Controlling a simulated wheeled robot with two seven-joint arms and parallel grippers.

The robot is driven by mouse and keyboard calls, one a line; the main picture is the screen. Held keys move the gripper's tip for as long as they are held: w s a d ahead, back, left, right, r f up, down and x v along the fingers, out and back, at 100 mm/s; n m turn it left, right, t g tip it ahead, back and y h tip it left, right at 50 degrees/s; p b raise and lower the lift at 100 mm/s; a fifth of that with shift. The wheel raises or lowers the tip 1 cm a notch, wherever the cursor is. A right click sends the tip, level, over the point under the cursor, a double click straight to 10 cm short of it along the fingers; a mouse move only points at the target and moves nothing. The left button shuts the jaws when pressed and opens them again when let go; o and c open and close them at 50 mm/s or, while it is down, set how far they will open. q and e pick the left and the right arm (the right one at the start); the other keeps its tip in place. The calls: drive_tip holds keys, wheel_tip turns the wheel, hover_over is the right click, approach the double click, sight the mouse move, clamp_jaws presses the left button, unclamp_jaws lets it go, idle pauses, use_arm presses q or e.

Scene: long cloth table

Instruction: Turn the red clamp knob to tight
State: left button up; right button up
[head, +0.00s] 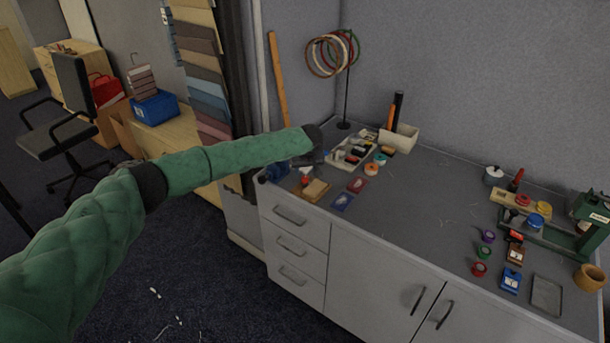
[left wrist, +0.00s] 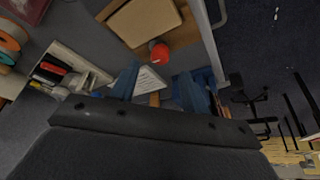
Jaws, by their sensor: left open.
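The red clamp knob (left wrist: 158,52) shows in the left wrist view as a small round red knob beside a tan wooden block (left wrist: 145,18). In the head view the knob (head: 305,174) is small, at the left end of the table by the wooden block (head: 317,188). My left gripper (left wrist: 160,74) is open, with its two blue fingers apart. The knob appears beyond the fingertips, near the gap between them; I see no contact. In the head view my left arm reaches the table's left end, and its gripper is small and partly hidden. My right gripper is not in view.
A parts tray (head: 352,152) stands just right of my left gripper. A hoop stand (head: 346,90) is behind. The table's middle is mostly clear; a green press (head: 590,212) and small items fill the right.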

sight(305, 177)
use_arm(q)
drive_tip(key=shift+p+x, duration=0.6)
drive_tip(key=shift+x, duration=1.9)
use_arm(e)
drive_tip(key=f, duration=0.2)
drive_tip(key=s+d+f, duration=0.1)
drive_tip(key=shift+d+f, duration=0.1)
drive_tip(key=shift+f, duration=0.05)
use_arm(q)
drive_tip(key=shift+c, duration=0.3)
drive_tip(key=c, duration=0.9)
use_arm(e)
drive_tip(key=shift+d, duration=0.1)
